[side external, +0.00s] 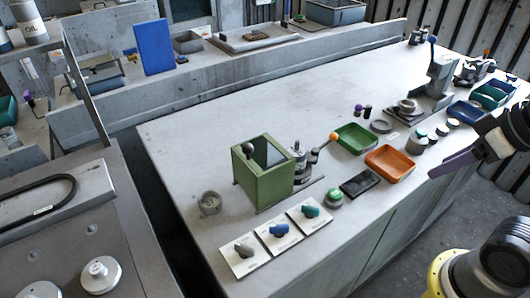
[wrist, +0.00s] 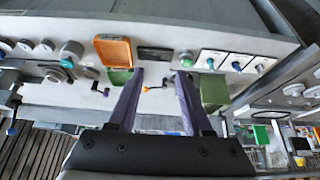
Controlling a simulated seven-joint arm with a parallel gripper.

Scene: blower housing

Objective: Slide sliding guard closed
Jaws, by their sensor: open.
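The green blower housing (side external: 262,185) stands upright on the bench, an open-topped box with a dark inside. A dark ball knob (side external: 249,147) rises at its left corner. Beside its right wall stand grey round parts and a lever with an orange knob (side external: 333,136). I cannot tell surely which part is the sliding guard. In the wrist view the housing (wrist: 214,92) is right of my fingers, and the orange knob (wrist: 146,90) shows between them. My gripper (wrist: 159,74) has two purple fingers apart, with nothing between them. In the side view my gripper (side external: 432,175) is at the right, well away from the housing.
An orange tray (side external: 390,163), a green tray (side external: 356,139) and a black pad (side external: 361,183) lie right of the housing. A green button (side external: 335,198) and switch plates (side external: 279,231) line the front. A grey stand (side external: 437,80) is farther back. The bench's far left is clear.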

